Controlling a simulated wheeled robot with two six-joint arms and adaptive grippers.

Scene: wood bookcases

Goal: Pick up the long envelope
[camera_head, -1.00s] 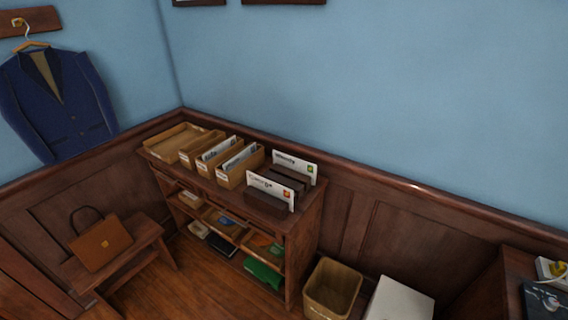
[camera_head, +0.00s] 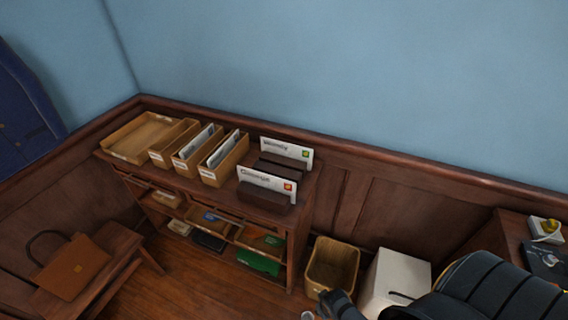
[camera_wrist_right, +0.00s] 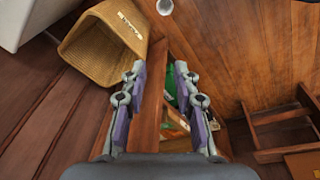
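Two long white envelopes with coloured stamps stand upright in dark holders on top of the wood bookcase (camera_head: 225,196). The front envelope (camera_head: 262,182) has an orange stamp; the back envelope (camera_head: 285,150) has a green one. I cannot tell which one the task means. My right gripper (camera_wrist_right: 159,70) is open and empty in the right wrist view, above the bookcase and wicker bin area. In the head view, part of it shows low at the bottom edge, right of the bookcase and well away from the envelopes. My left gripper is not in view.
Wooden file boxes (camera_head: 225,160) and a flat tray (camera_head: 140,137) share the bookcase top. A wicker bin (camera_head: 331,268) and a white box (camera_head: 396,275) stand to its right. A bench with a brown bag (camera_head: 72,268) is at left. Open floor lies in front.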

